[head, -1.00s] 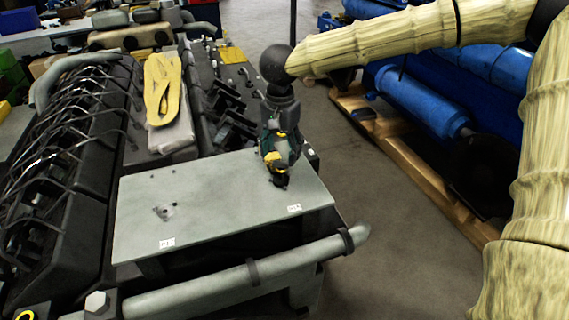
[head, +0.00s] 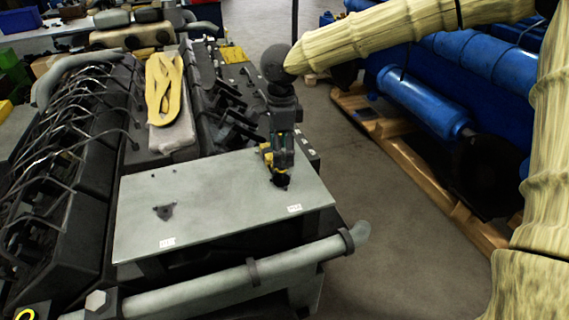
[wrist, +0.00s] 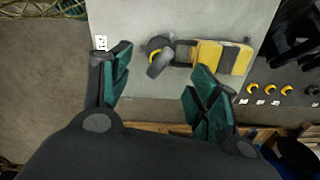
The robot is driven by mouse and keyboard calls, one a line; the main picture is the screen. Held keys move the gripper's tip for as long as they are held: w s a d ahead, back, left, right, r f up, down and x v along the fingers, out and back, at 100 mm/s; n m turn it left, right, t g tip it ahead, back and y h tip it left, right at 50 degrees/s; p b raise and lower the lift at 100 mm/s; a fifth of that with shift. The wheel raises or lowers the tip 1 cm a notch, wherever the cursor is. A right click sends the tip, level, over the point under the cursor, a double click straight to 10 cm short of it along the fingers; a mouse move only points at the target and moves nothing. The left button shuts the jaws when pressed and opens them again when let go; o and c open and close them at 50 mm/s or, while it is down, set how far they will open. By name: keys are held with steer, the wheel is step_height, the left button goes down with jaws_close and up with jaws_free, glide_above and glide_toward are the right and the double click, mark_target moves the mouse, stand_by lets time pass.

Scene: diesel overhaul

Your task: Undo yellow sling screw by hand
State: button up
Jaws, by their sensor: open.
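A yellow-and-dark fitting (wrist: 205,54) lies over the grey plate (wrist: 135,22) in the wrist view. At its left end is a dark knob or screw head with a yellow ring (wrist: 154,46); I cannot tell its exact shape. My gripper (wrist: 162,58) is open, its green-padded fingers on either side of this dark end, with gaps visible. In the head view my gripper (head: 277,158) points down at the right part of the plate (head: 215,205), and the fitting is mostly hidden behind its fingers. Contact cannot be told.
A yellow sling (head: 163,88) lies folded on the engine behind the plate. A dark triangular mark or part (head: 163,211) is on the plate's left. A grey pipe (head: 240,277) runs along the front. Blue machinery (head: 425,103) on a pallet stands right, across open floor.

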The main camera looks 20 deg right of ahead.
steer(key=m, duration=0.3)
steer(key=shift+m, duration=0.4)
steer(key=shift+f+b, duration=0.45)
steer(key=shift+f, duration=2.05)
jaws_close()
